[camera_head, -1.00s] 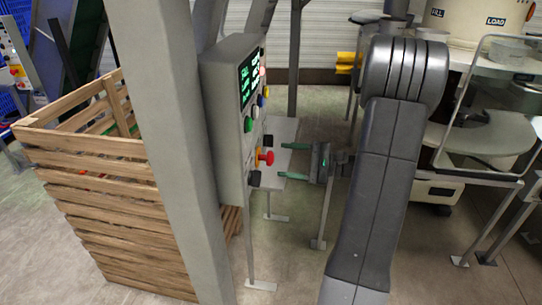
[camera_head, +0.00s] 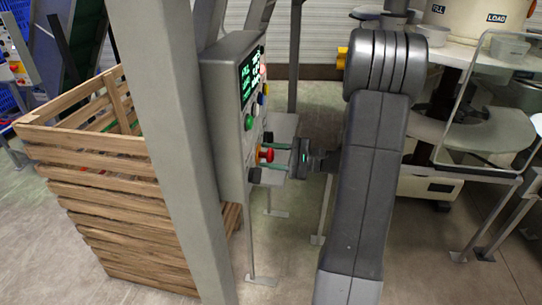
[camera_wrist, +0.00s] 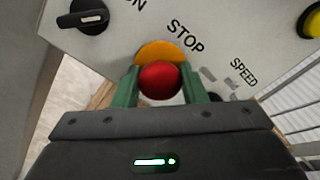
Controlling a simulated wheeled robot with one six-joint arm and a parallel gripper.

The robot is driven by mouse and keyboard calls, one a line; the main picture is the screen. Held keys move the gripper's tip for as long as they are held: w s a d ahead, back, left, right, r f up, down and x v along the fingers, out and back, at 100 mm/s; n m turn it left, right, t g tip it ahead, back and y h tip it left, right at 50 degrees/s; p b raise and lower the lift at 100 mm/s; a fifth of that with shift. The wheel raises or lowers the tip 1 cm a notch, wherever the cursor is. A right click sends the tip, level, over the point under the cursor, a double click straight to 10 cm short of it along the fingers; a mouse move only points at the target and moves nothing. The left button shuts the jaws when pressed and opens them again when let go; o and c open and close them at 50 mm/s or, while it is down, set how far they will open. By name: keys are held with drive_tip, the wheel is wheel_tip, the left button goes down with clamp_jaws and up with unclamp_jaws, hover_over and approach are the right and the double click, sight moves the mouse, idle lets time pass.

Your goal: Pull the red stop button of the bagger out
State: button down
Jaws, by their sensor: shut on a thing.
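The red stop button (camera_head: 265,153) sticks out from the side panel of the grey bagger control box (camera_head: 225,120). In the wrist view the red button (camera_wrist: 160,81) sits in front of a yellow-orange disc (camera_wrist: 160,52) under the word STOP. My gripper (camera_head: 270,157) has its green fingers on either side of the button. In the wrist view my gripper (camera_wrist: 160,88) is shut on the button, with one finger at its left and one at its right. The button's stem is hidden behind its head.
A black knob (camera_wrist: 83,17) is left of the button, and a yellow button (camera_wrist: 311,20) lies to the right. A grey post (camera_head: 170,130) and a wooden crate (camera_head: 85,165) stand left of the box. Machinery (camera_head: 470,130) stands at the right.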

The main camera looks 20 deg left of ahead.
drive_tip(key=shift+d+f, duration=0.1)
drive_tip(key=shift+d, duration=0.05)
drive_tip(key=shift+w+d, duration=0.15)
drive_tip(key=shift+d, duration=0.35)
drive_tip(key=c, duration=0.9)
unclamp_jaws()
drive_tip(key=b+v, duration=0.2)
drive_tip(key=v, duration=1.2)
drive_tip(key=shift+w+a+b, duration=0.1)
drive_tip(key=shift+b, duration=0.25)
drive_tip(key=shift+a, duration=0.15)
